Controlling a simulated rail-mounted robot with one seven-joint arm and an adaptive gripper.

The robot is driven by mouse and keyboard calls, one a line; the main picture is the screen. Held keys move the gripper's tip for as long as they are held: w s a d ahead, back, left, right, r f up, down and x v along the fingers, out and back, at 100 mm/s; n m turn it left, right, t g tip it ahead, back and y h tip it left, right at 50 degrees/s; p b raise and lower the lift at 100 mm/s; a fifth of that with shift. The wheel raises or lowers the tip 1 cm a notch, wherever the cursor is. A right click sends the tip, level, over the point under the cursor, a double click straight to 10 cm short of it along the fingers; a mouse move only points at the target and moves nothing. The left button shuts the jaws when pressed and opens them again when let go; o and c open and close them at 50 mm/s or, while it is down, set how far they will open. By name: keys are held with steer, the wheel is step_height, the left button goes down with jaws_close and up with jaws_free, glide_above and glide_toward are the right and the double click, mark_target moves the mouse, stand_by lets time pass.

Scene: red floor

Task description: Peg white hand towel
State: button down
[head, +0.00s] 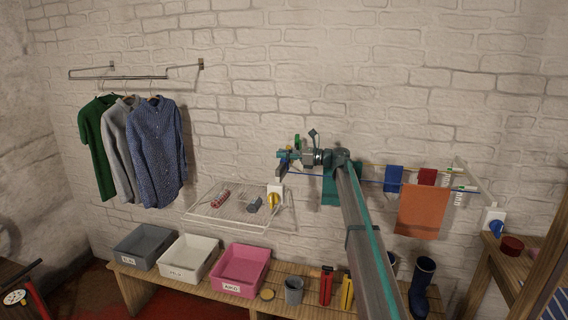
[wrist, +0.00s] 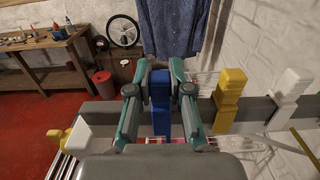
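My gripper (head: 284,157) is beside the wall above the wire rack, at the left end of the clothes lines. In the wrist view, its two teal fingers (wrist: 160,68) stand close on both sides of an upright blue peg (wrist: 160,100) and appear to be shut on it. The peg stands at a grey bar (wrist: 245,115). A yellow peg (wrist: 230,85) and a white peg (wrist: 291,88) stand to the right on the same bar. I cannot make out a white hand towel in either view.
An orange towel (head: 422,212), a teal cloth (head: 329,190) and smaller blue (head: 393,178) and red cloths (head: 427,177) hang on the lines. The wire rack (head: 232,212) holds small items. Grey (head: 142,245), white (head: 188,260) and pink bins (head: 240,270) stand below. Shirts (head: 158,150) hang at left.

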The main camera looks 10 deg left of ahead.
steer(key=shift+r, duration=0.15)
steer(key=shift+r+b, duration=0.3)
steer(key=shift+r, duration=0.2)
steer(key=s+d+r+b, duration=0.5)
steer(key=s+r+b, duration=0.1)
steer(key=s+r, duration=0.5)
steer(key=shift+s+r, duration=0.35)
steer(key=shift+s, duration=0.65)
steer(key=shift+r, duration=0.1)
steer(key=shift+r+p, duration=1.75)
steer(key=shift+r, duration=0.65)
